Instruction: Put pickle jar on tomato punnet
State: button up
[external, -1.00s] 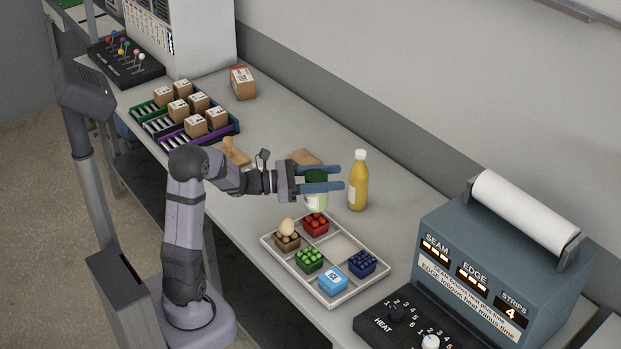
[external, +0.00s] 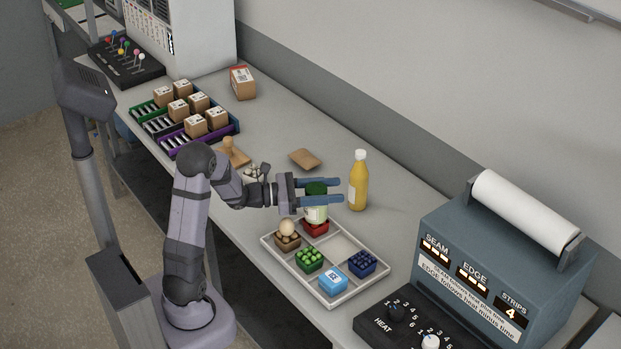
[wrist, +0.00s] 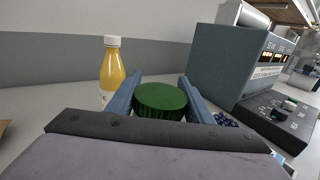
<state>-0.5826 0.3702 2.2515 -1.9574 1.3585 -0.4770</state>
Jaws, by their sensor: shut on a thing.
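The pickle jar has a green lid (external: 316,188) and a pale label (external: 316,212). My gripper (external: 320,190) is shut on the jar, with a blue finger on each side of it. The jar is upright, and its lid also shows between the fingers in the wrist view (wrist: 161,100). The red tomato punnet (external: 314,229) sits in the back left compartment of the grey tray (external: 327,302). The jar covers part of the punnet in the external view. I cannot tell whether the jar's base touches the tomatoes.
The tray also holds a brown punnet with an egg (external: 287,240), green (external: 309,260) and dark blue (external: 362,263) punnets and a light blue box (external: 333,280). One compartment is empty. A juice bottle (external: 358,182) stands close to the fingertips. A sealing machine (external: 490,270) stands at the right.

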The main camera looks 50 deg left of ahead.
jog(key=o, duration=1.4)
jog(key=shift+f, duration=0.1)
jog(key=shift+r, duration=0.25)
jog(key=shift+b+v, duration=1)
jog(key=shift+v, duration=5)
jog(key=shift+f, duration=0.15)
